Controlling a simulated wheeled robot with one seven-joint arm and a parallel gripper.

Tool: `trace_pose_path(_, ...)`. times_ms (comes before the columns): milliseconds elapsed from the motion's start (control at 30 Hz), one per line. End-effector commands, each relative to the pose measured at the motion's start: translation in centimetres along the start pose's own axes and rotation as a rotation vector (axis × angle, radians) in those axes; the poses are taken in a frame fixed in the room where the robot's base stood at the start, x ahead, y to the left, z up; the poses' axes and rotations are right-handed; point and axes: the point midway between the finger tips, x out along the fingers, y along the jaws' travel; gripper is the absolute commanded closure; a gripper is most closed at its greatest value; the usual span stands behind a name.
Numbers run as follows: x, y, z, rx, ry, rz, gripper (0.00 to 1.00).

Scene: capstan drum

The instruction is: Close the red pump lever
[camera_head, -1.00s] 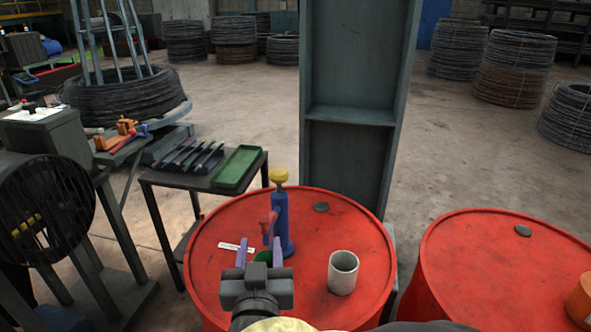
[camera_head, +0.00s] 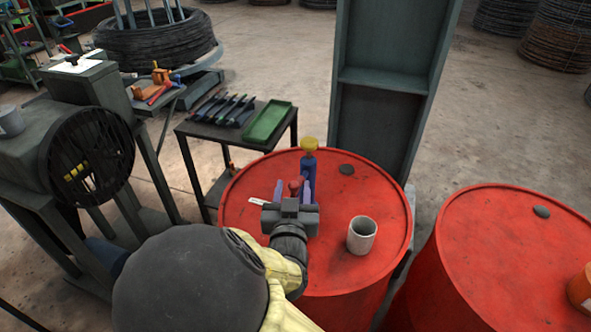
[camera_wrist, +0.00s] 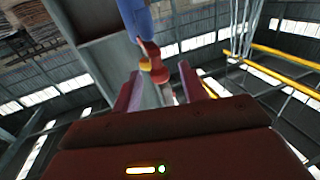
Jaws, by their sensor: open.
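The blue pump (camera_head: 309,163) with a yellow top knob (camera_head: 309,144) stands upright on the red drum (camera_head: 260,187). Its red lever (camera_head: 296,186) shows between my fingers in the head view, partly hidden by my gripper. My gripper (camera_head: 294,190) is open, with one purple finger on each side of the lever. In the wrist view the red lever (camera_wrist: 154,64) hangs from the blue pump body (camera_wrist: 135,18) and lies between and beyond the fingertips of my gripper (camera_wrist: 160,80). I cannot tell whether a finger touches it.
A grey-white cup (camera_head: 362,236) stands on the drum right of my gripper. A dark flat disc (camera_head: 346,169) lies behind it. A second red drum (camera_head: 480,240) stands at right. A small table with a green tray (camera_head: 268,123) is behind left, and a steel column (camera_head: 385,80) rises behind.

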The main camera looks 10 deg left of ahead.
Motion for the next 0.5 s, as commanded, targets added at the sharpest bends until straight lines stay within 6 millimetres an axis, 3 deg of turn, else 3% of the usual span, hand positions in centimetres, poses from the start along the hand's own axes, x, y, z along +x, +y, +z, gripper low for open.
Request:
trace_pose_path(200,3.0,0.0,0.0,-0.001,0.000,0.001,0.57)
trace_pose_path(500,3.6,0.0,0.1,-0.001,-0.001,0.000,0.57)
